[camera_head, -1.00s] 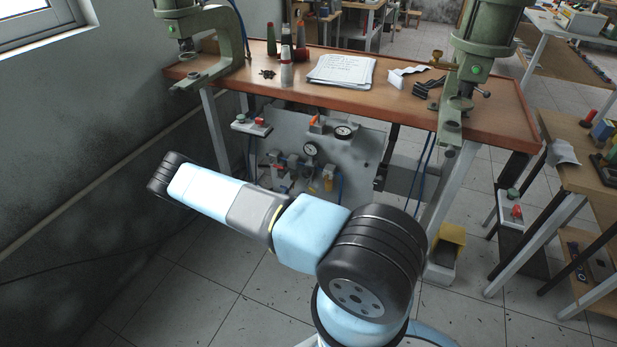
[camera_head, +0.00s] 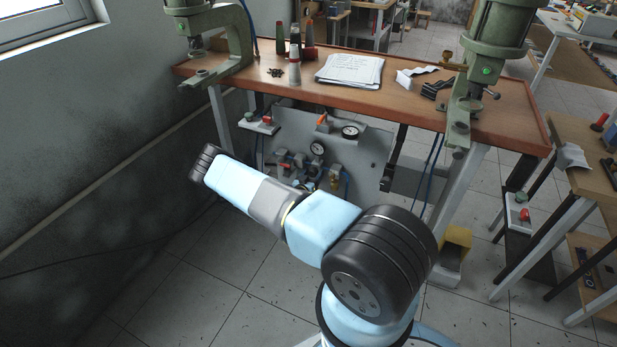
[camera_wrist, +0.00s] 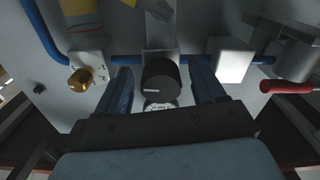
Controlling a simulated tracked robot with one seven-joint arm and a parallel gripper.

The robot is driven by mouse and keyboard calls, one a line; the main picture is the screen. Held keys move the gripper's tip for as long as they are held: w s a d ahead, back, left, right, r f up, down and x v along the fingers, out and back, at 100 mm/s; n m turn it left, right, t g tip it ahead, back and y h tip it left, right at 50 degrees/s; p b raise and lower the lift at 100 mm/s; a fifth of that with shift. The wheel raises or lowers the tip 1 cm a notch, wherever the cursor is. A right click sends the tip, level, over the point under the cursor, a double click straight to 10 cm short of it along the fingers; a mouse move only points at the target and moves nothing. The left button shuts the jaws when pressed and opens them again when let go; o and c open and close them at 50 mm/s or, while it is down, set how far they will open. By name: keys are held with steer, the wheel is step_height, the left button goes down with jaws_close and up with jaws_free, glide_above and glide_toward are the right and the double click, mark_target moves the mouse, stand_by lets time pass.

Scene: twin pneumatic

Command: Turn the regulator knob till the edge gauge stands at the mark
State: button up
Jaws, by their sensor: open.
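The regulator knob, a black round knob (camera_wrist: 161,77) with a white line on its face, is in the middle of the wrist view. My gripper (camera_wrist: 162,84) is open, with one dark blue finger on each side of the knob. Gaps show between the fingers and the knob; I cannot tell their depth along it. The edge gauge (camera_head: 350,132), round and white-faced, sits at the top edge of the grey panel (camera_head: 368,160) in the head view. Its needle and mark are too small to read. My arm hides my gripper in the head view.
A second gauge (camera_head: 317,149) sits lower on the panel. A brass knob (camera_wrist: 81,79) is left of my fingers and a red-handled lever (camera_wrist: 287,87) is right. Blue tubing and a white block (camera_wrist: 232,60) are close by. The workbench (camera_head: 400,95) overhangs the panel.

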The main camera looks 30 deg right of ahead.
steer(key=shift+c, duration=0.4)
steer(key=c, duration=0.9)
